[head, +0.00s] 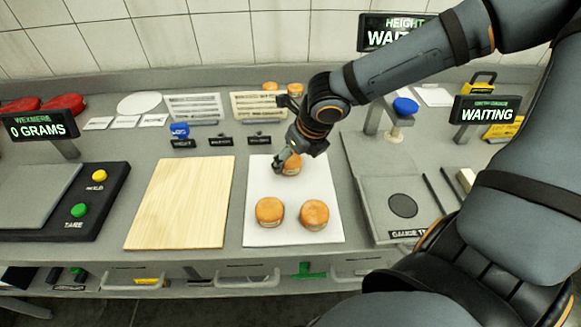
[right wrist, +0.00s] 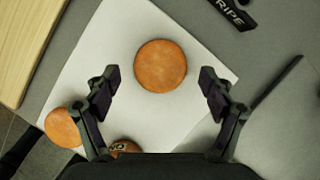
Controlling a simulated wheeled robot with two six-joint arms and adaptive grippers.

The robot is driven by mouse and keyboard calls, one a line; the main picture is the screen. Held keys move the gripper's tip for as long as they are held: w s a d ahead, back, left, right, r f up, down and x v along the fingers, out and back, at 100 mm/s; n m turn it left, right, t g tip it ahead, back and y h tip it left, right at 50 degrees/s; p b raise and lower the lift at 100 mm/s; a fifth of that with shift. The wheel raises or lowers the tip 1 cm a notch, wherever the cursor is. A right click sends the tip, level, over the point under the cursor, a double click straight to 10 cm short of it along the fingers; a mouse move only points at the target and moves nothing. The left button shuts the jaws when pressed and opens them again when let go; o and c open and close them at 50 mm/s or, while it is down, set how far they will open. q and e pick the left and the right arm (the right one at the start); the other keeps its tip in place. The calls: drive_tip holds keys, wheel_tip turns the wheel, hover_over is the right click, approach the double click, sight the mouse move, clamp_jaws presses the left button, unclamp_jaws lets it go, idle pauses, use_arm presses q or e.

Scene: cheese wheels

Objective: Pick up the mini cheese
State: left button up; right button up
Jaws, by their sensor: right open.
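Three small round orange cheeses lie on a white sheet (head: 293,238). The far mini cheese (head: 292,168) is partly hidden by my right gripper (head: 284,160), which is just above and around it. The other two, a left cheese (head: 270,211) and a right cheese (head: 314,214), lie nearer the front. In the right wrist view, one cheese (right wrist: 160,65) sits ahead between the two open fingers, with a gap on both sides. Two more cheeses (right wrist: 62,127) show at the lower left, one partly hidden by the gripper. My left gripper is not in view.
A wooden board (head: 180,205) lies left of the sheet. A scale (head: 35,195) with buttons is at far left, and a gauge plate (head: 400,215) with a dark disc is at right. Display signs and small cards stand at the back, with two more cheeses (head: 270,86) there.

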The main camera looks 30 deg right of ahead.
drive_tip(key=shift+x, duration=1.1)
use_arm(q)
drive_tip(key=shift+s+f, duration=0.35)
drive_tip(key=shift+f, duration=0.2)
use_arm(e)
drive_tip(key=shift+r, duration=0.15)
drive_tip(key=shift+c, duration=0.6)
drive_tip(key=c, duration=1.2)
drive_tip(key=shift+o, duration=0.2)
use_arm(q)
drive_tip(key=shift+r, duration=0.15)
use_arm(e)
drive_tip(key=shift+r, duration=0.15)
